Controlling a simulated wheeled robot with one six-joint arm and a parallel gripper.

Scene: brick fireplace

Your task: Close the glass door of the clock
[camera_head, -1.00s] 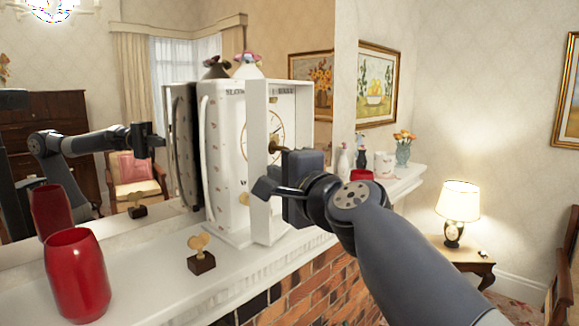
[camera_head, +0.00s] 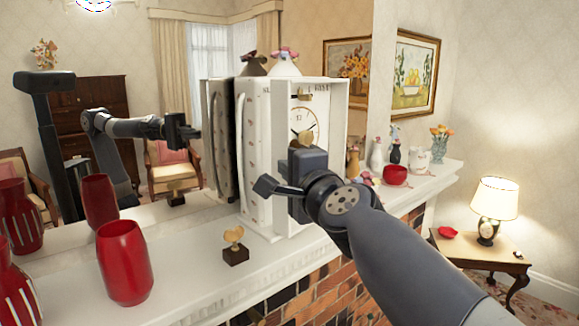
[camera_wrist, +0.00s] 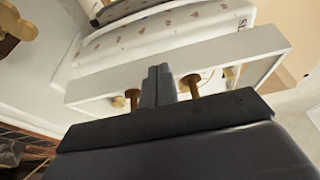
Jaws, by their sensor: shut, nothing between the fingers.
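The white clock (camera_head: 256,165) stands upright on the mantel, its dial (camera_head: 304,122) partly covered by my gripper. The white door frame (camera_head: 341,130) shows at the clock's front; the glass itself cannot be made out. In the wrist view, the frame's white bar (camera_wrist: 235,57) crosses in front of the flower-patterned clock body (camera_wrist: 165,34). My gripper (camera_wrist: 158,74) is shut and empty at that bar, between two brass-coloured knobs. I cannot tell whether the fingertips touch it. In the head view, my gripper's body (camera_head: 307,162) hides the lower front, and its fingertips are hidden.
A red vase (camera_head: 125,265) and a small heart-shaped ornament (camera_head: 235,247) stand on the mantel (camera_head: 190,280) left of the clock. A red bowl (camera_head: 395,175) and small vases stand to its right. A mirror behind reflects the clock and my arm.

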